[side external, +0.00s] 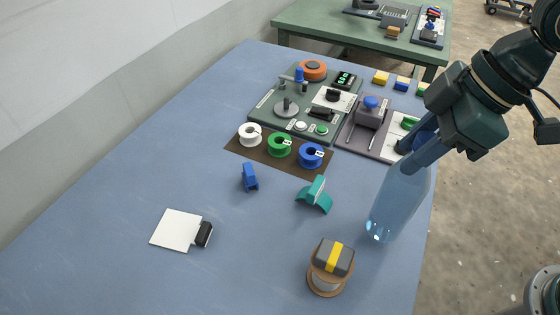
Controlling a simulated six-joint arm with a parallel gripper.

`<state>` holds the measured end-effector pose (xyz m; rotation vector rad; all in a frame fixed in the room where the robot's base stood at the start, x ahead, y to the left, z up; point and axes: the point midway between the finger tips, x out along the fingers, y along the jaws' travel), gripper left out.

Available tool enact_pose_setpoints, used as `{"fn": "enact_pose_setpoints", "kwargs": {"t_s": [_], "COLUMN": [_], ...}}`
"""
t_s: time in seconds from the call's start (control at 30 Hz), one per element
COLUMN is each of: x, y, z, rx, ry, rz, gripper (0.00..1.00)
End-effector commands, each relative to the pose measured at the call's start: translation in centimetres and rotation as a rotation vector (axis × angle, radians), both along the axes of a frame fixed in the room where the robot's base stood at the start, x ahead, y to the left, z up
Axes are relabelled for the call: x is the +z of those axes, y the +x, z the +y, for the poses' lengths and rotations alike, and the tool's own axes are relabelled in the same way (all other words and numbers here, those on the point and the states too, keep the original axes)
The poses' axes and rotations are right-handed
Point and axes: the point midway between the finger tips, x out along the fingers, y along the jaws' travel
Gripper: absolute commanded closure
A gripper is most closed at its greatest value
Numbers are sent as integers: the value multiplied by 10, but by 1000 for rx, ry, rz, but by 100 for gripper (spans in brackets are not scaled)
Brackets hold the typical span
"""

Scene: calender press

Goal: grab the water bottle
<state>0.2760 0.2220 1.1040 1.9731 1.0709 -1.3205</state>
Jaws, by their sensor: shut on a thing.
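The water bottle (399,200) is clear, light blue and see-through, near the right edge of the blue table in the side external view. It is tilted, with its top toward the upper right and its base toward the lower left. My gripper (420,155) comes down from the upper right and is shut on the upper part of the bottle. The fingers partly hide the bottle's top and cap. I cannot tell whether the base touches the table.
Left of the bottle is a teal bracket (315,196); in front is a spool with a grey and yellow block (333,261). Behind stand white (249,135), green (279,144) and blue (311,155) spools and a green control panel (267,125). The table's left front (90,250) is clear.

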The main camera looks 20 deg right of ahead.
Motion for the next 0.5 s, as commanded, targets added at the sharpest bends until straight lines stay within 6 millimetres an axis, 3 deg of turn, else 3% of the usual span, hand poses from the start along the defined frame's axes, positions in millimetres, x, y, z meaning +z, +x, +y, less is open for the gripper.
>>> {"fn": "enact_pose_setpoints", "kwargs": {"t_s": [0.5], "x": [107], "y": [1], "z": [1], "rx": [0], "ry": [5], "rz": [-7], "gripper": [100]}}
